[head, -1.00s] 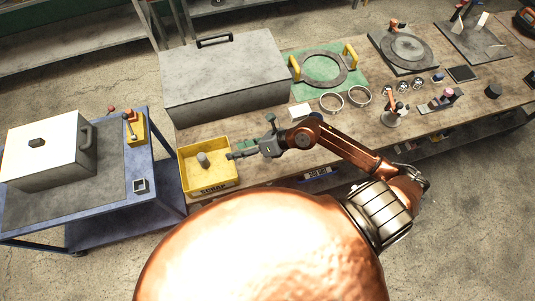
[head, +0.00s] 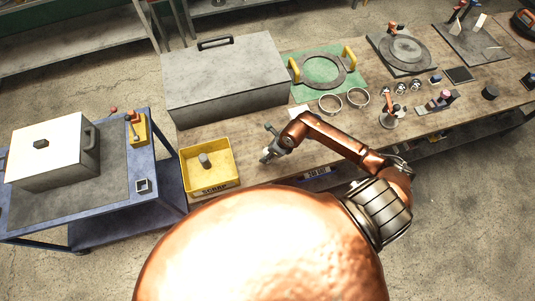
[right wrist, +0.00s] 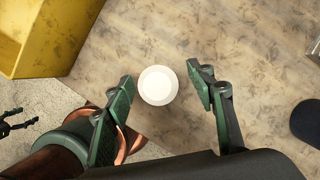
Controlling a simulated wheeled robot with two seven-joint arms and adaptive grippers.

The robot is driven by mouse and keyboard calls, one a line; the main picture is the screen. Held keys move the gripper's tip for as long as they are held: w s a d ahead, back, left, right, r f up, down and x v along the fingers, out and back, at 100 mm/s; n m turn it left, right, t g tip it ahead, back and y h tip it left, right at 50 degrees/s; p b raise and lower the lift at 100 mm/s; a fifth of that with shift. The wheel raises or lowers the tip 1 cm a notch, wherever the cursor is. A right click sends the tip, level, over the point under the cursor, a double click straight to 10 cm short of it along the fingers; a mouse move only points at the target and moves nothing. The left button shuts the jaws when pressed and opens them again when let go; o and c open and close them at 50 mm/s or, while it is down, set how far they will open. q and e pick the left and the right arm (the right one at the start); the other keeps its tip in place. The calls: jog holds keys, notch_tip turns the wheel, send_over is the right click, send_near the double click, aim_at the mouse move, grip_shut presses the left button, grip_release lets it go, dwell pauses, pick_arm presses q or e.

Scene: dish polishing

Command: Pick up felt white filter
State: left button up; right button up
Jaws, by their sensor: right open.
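A round white disc, which looks like the felt white filter (right wrist: 158,85), lies on the wooden bench top in the right wrist view. My right gripper (right wrist: 162,86) is open above it, with one green finger on each side of the disc and clear gaps between. In the head view my right gripper (head: 267,156) points down near the bench's front edge, just right of the yellow scrap bin. The disc cannot be made out there. My left gripper is not seen in the head view.
The yellow scrap bin (head: 224,185) holds a small grey cylinder (head: 205,160). A large grey box (head: 225,80) stands behind. Two metal rings (head: 331,103) and a green mat (head: 351,65) with a yellow-handled ring lie to the right. A blue cart (head: 118,205) stands at left.

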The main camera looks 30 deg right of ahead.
jog(key=shift+w+f, duration=0.1)
jog(key=shift+f, duration=0.15)
jog(key=shift+c, duration=0.6)
jog(key=c, duration=1.1)
